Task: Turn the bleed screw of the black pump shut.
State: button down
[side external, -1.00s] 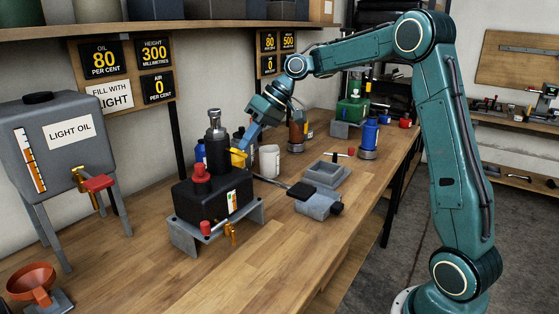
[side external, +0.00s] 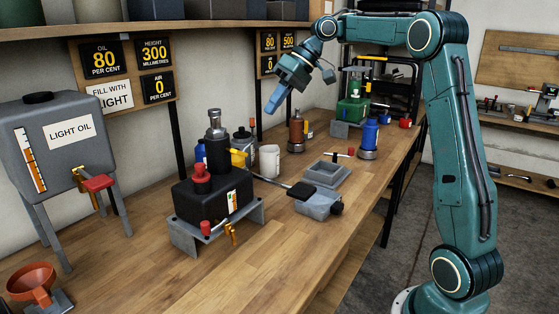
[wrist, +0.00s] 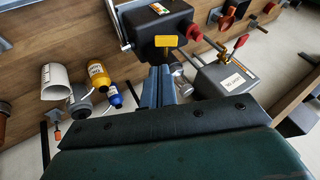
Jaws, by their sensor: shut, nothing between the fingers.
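The black pump (side external: 212,196) stands on a grey metal stand on the bench, with a dark cylinder upright on top. A red cap (side external: 201,174) sits on its top, and a red knob (side external: 206,228) and a brass fitting (side external: 231,233) are low at its front. I cannot tell for sure which part is the bleed screw or how far it is turned. The pump's black body (wrist: 158,24) also shows in the wrist view. My gripper (side external: 271,109) is shut and empty, in the air above and behind the pump, apart from everything.
The light oil tank (side external: 58,140) with its red tap stands at the left, an orange funnel (side external: 32,281) near it.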

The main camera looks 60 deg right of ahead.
jog(key=shift+s+d+r, duration=0.2)
jog(key=shift+d+r, duration=0.05)
jog(key=shift+r, duration=0.1)
jog(key=shift+s+r, duration=0.1)
jog(key=shift+s, duration=0.05)
jog(key=shift+s+d+m+t+h, duration=0.2)
jog(key=shift+s+m+t, duration=0.7)
jog(key=shift+t, duration=0.3)
jog(key=shift+s+d+m+t+h, duration=0.1)
jog(key=shift+s+m+t+h, duration=0.1)
jog(key=shift+s+m+t, duration=0.75)
jog(key=shift+w+a+t, duration=0.1)
jog(key=shift+w+t, duration=0.1)
jog(key=shift+t, duration=0.05)
